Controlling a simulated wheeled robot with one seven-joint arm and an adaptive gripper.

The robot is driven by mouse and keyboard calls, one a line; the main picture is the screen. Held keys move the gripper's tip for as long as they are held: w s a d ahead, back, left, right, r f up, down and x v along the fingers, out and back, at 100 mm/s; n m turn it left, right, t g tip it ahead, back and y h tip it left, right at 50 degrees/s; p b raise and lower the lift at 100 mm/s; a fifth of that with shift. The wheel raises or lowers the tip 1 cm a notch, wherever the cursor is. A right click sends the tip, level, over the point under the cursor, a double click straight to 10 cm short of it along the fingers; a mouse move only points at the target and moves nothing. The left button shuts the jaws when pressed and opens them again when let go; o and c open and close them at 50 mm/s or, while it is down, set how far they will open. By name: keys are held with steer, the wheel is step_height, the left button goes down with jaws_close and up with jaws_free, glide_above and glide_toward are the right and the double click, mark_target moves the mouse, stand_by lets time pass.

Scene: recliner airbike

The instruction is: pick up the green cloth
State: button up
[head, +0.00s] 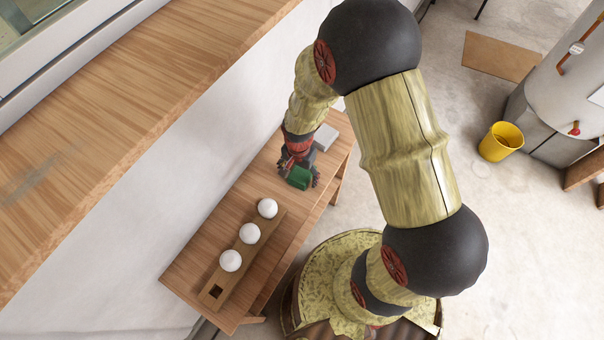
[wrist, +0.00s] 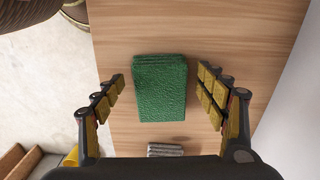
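The green cloth (wrist: 160,90) is a folded, textured stack on the wooden table (wrist: 210,30) in the wrist view. It also shows in the head view (head: 299,178), partly hidden by my gripper. My gripper (wrist: 163,83) is open, with one finger to the left of the cloth and one to the right. Gaps show between both fingers and the cloth. In the head view my gripper (head: 300,168) is low over the table, close to the cloth; its exact height above the tabletop is hard to tell.
A wooden holder (head: 213,291) with three white balls (head: 249,233) is on the table's near part. A grey object (head: 325,137) lies beyond my gripper; a grey ridged piece (wrist: 165,150) shows below the cloth. A white wall borders the table's left. A yellow bucket (head: 501,142) stands on the floor.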

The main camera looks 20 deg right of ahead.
mark_target(299, 176)
steer(key=shift+c, duration=1.2)
steer(key=c, duration=0.7)
steer(key=shift+c, duration=0.8)
steer(key=shift+r, duration=0.5)
step_height(299, 176, up, 2)
steer(key=shift+r+p, duration=0.2)
steer(key=shift+p, duration=0.4)
steer(key=s+a+r+p, duration=0.3)
steer(key=s+a+r, duration=0.4)
steer(key=s, duration=0.5)
step_height(299, 176, up, 3)
steer(key=shift+a+f, duration=0.15)
steer(key=shift+f, duration=0.05)
